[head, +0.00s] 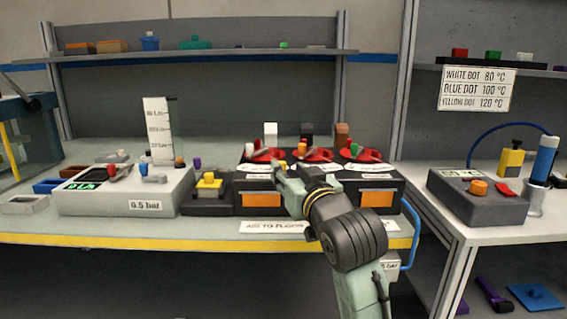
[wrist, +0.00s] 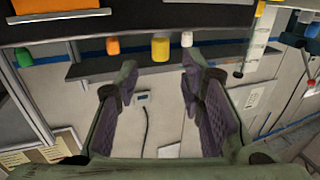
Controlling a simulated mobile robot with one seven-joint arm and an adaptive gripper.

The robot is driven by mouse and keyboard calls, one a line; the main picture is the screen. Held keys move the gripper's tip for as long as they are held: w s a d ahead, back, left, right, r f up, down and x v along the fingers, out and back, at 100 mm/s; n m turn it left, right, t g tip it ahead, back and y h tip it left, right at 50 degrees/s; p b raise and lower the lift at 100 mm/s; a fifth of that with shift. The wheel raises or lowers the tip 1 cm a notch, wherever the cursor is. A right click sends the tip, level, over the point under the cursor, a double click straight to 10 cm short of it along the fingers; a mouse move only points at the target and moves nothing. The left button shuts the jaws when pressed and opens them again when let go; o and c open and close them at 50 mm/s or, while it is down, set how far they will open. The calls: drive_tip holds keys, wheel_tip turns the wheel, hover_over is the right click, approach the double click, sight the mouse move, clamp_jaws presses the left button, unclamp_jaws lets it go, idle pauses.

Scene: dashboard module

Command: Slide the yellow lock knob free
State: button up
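My gripper (head: 282,180) is at the front of the black console (head: 333,198), near its middle. A small yellow knob (head: 283,164) shows just above the fingertips in the head view. In the wrist view, which looks upside down, my gripper (wrist: 158,72) has its two fingers apart with nothing between them. A yellow cylinder (wrist: 160,47) shows beyond the gap, between the fingertips in the picture; I cannot tell the distance. Another yellow knob (head: 208,179) sits on a small black box left of the console. I cannot tell for sure which one is the lock knob.
Red valves (head: 313,154) with coloured tops stand on the console, with blocks behind. A grey device with a 0.5 bar label (head: 130,192) is at left. A side table at right holds a dark unit (head: 475,200). The yellow-edged bench front (head: 130,241) is clear.

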sight(283, 164)
drive_tip(key=shift+x, duration=2.2)
drive_tip(key=shift+c, duration=0.2)
clamp_jaws()
